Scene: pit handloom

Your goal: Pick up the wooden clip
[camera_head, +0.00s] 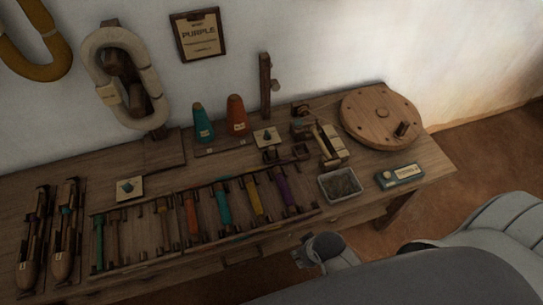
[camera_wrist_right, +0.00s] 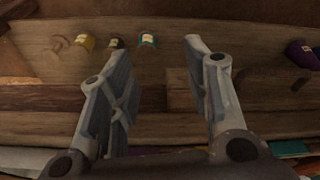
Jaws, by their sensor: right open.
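I cannot pick out the wooden clip with certainty. A small wooden piece on the upright post (camera_head: 265,87) at the back of the bench could be it, but it is too small to tell. My right gripper (camera_head: 303,256) is low in front of the bench's front edge in the head view, well apart from the post. In the right wrist view my right gripper (camera_wrist_right: 155,48) is open, with nothing between its fingers. My left gripper is not in view.
The wooden bench (camera_head: 65,168) carries a rack of coloured bobbins (camera_head: 223,207), two thread cones (camera_head: 236,115), a grey tray (camera_head: 341,184), a teal box (camera_head: 400,176) and a round wooden wheel (camera_head: 381,117). Yellow (camera_wrist_right: 85,41) and teal (camera_wrist_right: 148,40) round ends show in the wrist view.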

